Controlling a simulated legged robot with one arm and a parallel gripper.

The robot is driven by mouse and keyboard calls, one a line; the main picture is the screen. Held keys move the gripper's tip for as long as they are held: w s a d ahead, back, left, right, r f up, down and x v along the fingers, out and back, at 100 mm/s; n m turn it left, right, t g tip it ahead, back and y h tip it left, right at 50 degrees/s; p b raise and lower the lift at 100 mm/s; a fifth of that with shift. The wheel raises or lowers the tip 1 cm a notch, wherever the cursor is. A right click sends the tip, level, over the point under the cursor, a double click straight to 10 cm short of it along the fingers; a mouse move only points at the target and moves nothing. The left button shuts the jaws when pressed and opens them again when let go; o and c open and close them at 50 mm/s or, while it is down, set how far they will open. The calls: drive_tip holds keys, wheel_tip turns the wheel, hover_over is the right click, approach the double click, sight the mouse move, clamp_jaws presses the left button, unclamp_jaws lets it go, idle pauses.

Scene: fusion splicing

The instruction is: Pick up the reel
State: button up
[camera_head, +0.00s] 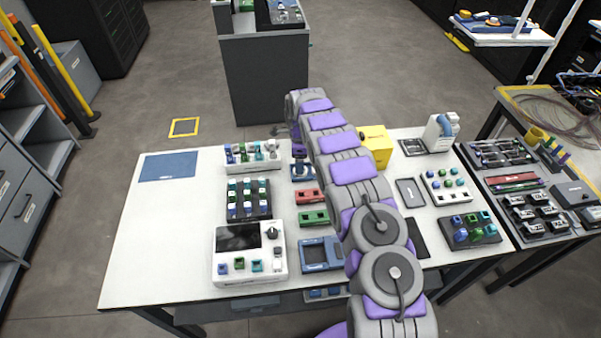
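My arm reaches from the bottom right of centre up over the white table (150,225) and bends down at its far end. My gripper (299,153) appears small, just left of the arm and above a blue fixture (303,173) on the table. Its fingers are too small and partly hidden to tell whether they are open. I cannot pick out the reel with certainty. A yellow round thing (537,136) on the right bench could be one, but it is too small to tell. The arm hides part of the table's middle.
A white device with a screen (238,237) stands at the front. Racks of small coloured parts (248,200) are behind it. A yellow box (376,146) and a white-and-blue tool (440,133) stand at the back right. The table's left side is mostly clear, with a blue mat (168,166).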

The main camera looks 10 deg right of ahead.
drive_tip(key=f, duration=0.3)
drive_tip(key=shift+a+f+b, duration=0.1)
drive_tip(key=shift+a+b, duration=0.1)
drive_tip(key=shift+b, duration=0.1)
drive_tip(key=shift+d, duration=0.55)
drive_tip(key=c, duration=0.3)
drive_tip(key=shift+a, duration=0.45)
drive_tip(key=c, duration=0.5)
drive_tip(key=shift+c, duration=0.2)
drive_tip(key=shift+d, duration=0.15)
